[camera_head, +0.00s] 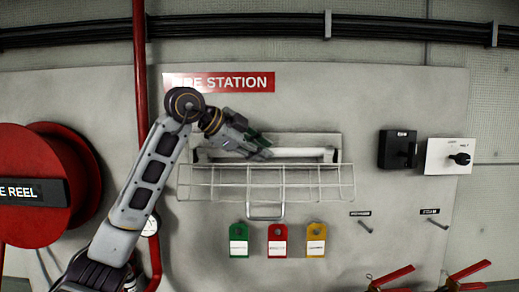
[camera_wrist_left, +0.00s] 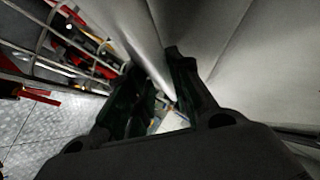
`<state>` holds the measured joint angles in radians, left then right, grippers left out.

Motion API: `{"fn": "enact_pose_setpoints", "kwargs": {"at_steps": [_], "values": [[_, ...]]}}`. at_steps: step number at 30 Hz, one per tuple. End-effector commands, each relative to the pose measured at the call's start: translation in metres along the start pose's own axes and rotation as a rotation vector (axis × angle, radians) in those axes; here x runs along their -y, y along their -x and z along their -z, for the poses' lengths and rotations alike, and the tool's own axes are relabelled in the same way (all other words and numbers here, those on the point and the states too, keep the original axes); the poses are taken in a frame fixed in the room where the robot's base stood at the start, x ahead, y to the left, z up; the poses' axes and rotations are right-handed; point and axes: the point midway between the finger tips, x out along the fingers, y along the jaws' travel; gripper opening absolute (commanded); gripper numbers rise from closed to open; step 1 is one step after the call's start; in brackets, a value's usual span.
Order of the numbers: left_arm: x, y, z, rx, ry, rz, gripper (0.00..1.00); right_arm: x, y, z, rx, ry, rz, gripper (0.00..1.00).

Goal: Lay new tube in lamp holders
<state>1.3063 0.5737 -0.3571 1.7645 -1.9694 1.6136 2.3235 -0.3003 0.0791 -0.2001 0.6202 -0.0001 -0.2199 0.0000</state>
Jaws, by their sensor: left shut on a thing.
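My left gripper (camera_head: 262,148) is shut on a white tube (camera_head: 300,152) in front of the wall lamp fitting (camera_head: 290,138). The tube lies nearly level along the fitting. Its right end is close to the dark lamp holder (camera_head: 335,155) on the right; I cannot tell if it is seated. The left holder (camera_head: 198,155) shows partly beside my arm, and the gripper hides the tube's left part. In the left wrist view the pale tube (camera_wrist_left: 152,45) runs down between the dark fingers (camera_wrist_left: 163,88). My right gripper is not in view.
A wire guard (camera_head: 265,185) hangs open below the fitting. Green, red and yellow tags (camera_head: 277,240) hang under it. A black switch box (camera_head: 397,149) and a white rotary switch (camera_head: 448,156) are at right. A red pipe (camera_head: 141,80) and hose reel (camera_head: 45,185) are at left.

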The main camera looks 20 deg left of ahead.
Motion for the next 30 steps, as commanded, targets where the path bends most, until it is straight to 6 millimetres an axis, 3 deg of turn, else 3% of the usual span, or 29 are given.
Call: {"fn": "enact_pose_setpoints", "kwargs": {"at_steps": [7,8,13,30], "values": [[-0.0013,-0.0008,-0.0009,0.0,0.0,0.0,0.0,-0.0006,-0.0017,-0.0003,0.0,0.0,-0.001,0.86],[-0.0016,-0.0011,-0.001,0.0,0.0,0.0,0.23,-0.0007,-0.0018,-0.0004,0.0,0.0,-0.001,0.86],[-0.0012,-0.0008,-0.0006,0.0,0.0,0.0,0.43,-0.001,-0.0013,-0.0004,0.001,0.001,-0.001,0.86],[0.0005,0.0078,0.0001,-0.001,0.0,0.002,0.43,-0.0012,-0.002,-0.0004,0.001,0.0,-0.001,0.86]]}}
